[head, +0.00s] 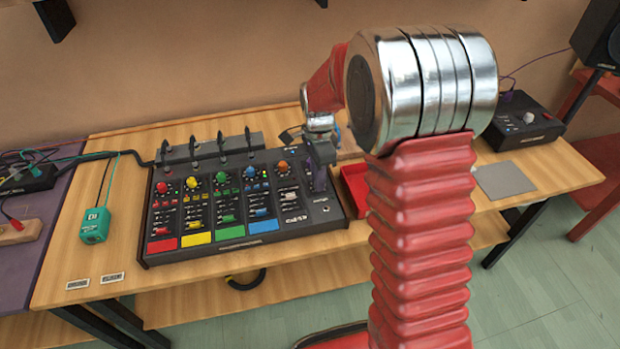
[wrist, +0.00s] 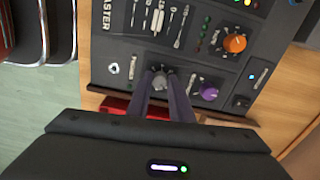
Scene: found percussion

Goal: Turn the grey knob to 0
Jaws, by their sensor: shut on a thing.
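The grey knob (wrist: 164,76) sits near the edge of the dark mixer panel (wrist: 113,48) in the wrist view. My gripper (wrist: 160,84) is shut on it, with one finger on each side. The knob's pointer and any scale marks around it are hidden or too small to read. In the head view my gripper (head: 318,168) reaches down over the right end of the mixer (head: 240,244), and the grey knob is hidden there.
A purple knob (wrist: 208,92) is close beside my right finger, and an orange knob (wrist: 235,43) is further off. A red tray (head: 355,188) lies just right of the mixer. A black box with a pale knob (head: 528,117) stands further right.

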